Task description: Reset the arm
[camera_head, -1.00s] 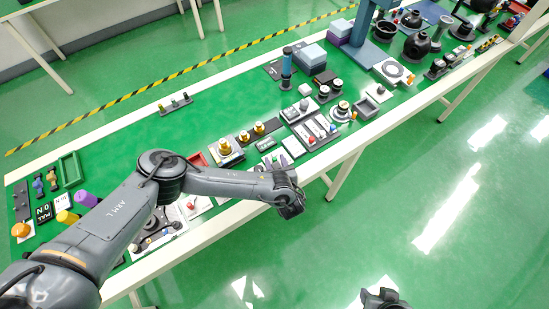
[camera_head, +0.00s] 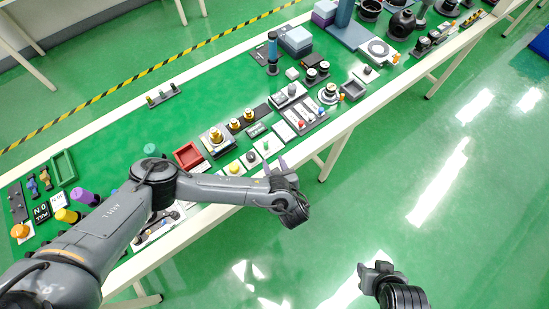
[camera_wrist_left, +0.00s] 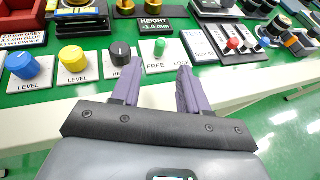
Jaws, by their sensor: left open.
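My left arm (camera_head: 120,212) reaches in from the left over the front of the green bench (camera_head: 105,155). My left gripper (camera_head: 277,168) is at the bench's front edge, its purple fingers apart and pointing toward the bench. In the left wrist view, the open fingers (camera_wrist_left: 158,77) have nothing gripped between them. A green knob (camera_wrist_left: 160,48) on a white plate shows just beyond the fingertips. My right gripper (camera_head: 374,272) is low at the right over the open floor, away from the bench. Its fingers cannot be made out.
A yellow knob (camera_wrist_left: 73,59), a blue knob (camera_wrist_left: 22,65) and a black knob (camera_wrist_left: 121,52) stand near the left fingers. A red tray (camera_head: 188,154) lies behind the left forearm. Several dark devices crowd the far right bench. Floor right of the bench is clear.

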